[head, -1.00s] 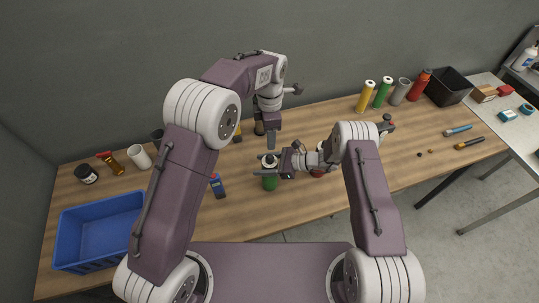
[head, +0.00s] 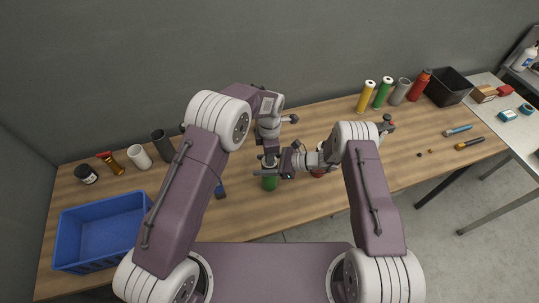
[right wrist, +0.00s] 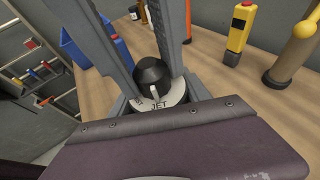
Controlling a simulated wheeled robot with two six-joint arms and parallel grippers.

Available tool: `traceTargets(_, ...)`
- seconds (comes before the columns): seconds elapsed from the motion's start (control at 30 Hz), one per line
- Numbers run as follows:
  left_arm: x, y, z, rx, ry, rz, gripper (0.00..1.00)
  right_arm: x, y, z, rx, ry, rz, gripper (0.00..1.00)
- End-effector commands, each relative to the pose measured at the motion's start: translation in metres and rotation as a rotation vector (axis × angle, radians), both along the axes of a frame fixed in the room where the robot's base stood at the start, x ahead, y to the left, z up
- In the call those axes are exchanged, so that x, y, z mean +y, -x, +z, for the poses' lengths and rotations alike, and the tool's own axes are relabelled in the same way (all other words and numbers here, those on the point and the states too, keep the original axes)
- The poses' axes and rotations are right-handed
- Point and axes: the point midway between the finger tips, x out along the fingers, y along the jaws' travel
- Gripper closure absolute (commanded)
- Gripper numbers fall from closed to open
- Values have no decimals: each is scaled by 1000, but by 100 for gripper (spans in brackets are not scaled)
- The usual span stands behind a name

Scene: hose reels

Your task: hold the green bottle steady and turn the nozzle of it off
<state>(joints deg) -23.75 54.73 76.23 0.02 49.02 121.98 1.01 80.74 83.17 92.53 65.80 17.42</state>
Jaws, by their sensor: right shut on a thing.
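The green bottle (head: 269,183) stands upright near the table's front edge, in the middle of the head view. In the right wrist view its top shows as a black dome nozzle (right wrist: 152,72) over a pale ring (right wrist: 160,101) lettered "JET". My right gripper (head: 264,170) reaches in from the right at the bottle's upper part. Its grey fingers lie on both sides of the nozzle in the right wrist view, shut on the bottle. My left gripper (head: 270,159) points down right over the bottle top; its fingertips are too small and overlapped to read, and contact is unclear.
A blue crate (head: 100,232) stands at the left. Cups, a jar (head: 86,174) and a dark cylinder (head: 162,145) stand behind it. Yellow, green, grey and red bottles and a black bin (head: 448,86) stand at the back right.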

Motion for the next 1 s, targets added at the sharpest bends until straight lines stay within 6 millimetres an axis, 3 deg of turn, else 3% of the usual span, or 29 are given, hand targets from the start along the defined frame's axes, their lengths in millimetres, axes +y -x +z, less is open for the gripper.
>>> traceTargets(0.47,0,0,1,0,0,-74,100,0,0,0,1,0,1,99)
traceTargets(1.0,0,0,1,-1,0,-541,100,0,0,0,1,1,0,99)
